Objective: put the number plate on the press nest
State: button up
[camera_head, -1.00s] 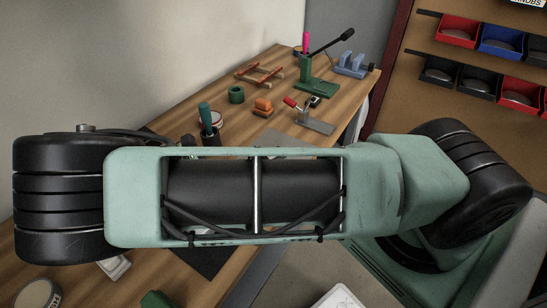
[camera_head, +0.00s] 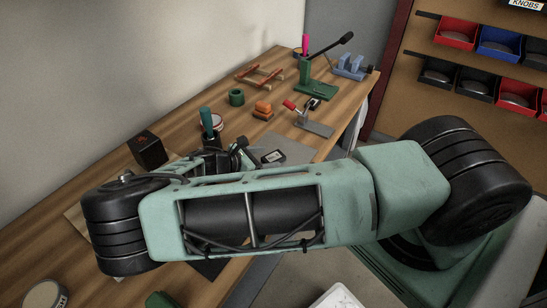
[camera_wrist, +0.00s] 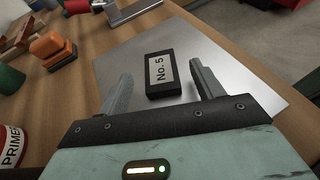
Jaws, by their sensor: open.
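The number plate, a black block with a white "No. 5" label, lies on a grey metal sheet in the wrist view (camera_wrist: 160,74) and the head view (camera_head: 273,157). My gripper (camera_wrist: 160,72) is open and empty; its fingers show on the left and right of the plate, apart from it. In the head view my gripper (camera_head: 240,152) is just left of the plate. A green press (camera_head: 314,84) with a long black lever and pink-topped part stands at the back of the bench. Its nest is too small to make out.
A red-handled clamp (camera_head: 312,118) stands between the sheet (camera_head: 295,149) and the press.

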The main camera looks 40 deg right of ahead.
aim_at(276, 155)
jog(key=shift+x, duration=1.55)
jog(key=shift+c, duration=0.3)
jog(key=c, duration=1.2)
jog(key=shift+w+r, duration=0.1)
